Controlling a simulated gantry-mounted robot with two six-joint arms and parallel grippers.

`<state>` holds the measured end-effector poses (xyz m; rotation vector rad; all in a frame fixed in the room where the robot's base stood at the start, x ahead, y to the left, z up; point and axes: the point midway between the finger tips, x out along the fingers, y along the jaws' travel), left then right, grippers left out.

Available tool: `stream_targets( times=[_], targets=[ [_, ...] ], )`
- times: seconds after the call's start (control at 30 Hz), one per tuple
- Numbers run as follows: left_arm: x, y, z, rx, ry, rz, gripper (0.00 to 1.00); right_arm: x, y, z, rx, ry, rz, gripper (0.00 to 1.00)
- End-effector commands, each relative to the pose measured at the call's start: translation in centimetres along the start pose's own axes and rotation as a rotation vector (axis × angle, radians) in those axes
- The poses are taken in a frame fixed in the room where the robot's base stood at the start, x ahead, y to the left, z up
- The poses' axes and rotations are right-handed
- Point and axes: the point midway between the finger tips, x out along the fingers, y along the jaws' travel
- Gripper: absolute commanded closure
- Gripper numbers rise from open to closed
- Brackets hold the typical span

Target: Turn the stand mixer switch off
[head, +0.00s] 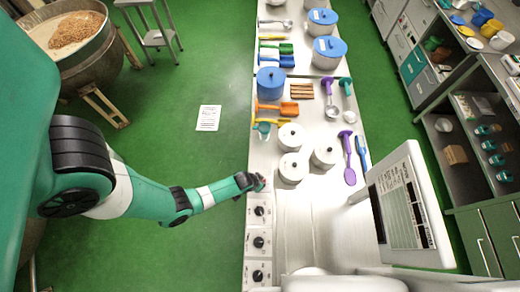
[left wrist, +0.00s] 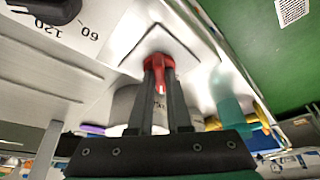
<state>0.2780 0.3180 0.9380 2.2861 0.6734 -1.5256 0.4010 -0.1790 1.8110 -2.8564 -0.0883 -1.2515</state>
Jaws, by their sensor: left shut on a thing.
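A red rotary switch knob (left wrist: 159,63) sits on a pale square plate (left wrist: 187,44) in the left wrist view. My left gripper (left wrist: 160,88) is shut on it, with one dark finger on each side of its handle. The handle points toward the bottom of that picture. In the head view my left gripper (head: 256,182) is at the left edge of the steel counter, and it mostly hides the knob. Any marks around the knob are not readable. My right gripper is not in view.
Black dials (head: 259,211) line the counter edge below my left gripper. White lidded pots (head: 292,168) stand on the steel counter (head: 300,215) to its right, with utensils and blue-lidded pots beyond. A screen (head: 408,208) stands at the right. Green floor lies left of the counter.

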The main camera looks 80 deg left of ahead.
Motion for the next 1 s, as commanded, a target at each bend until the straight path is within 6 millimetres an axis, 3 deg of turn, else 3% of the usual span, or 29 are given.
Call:
stream_targets(
  times=[0.6, 1.0],
  targets=[
    [-0.02, 0.35, -0.11, -0.508, -0.003, -0.212, 1.00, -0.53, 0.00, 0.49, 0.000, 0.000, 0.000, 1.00],
    [0.06, 0.40, -0.09, -0.673, -0.004, -0.278, 1.00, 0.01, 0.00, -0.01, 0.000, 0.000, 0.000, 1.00]
  ],
)
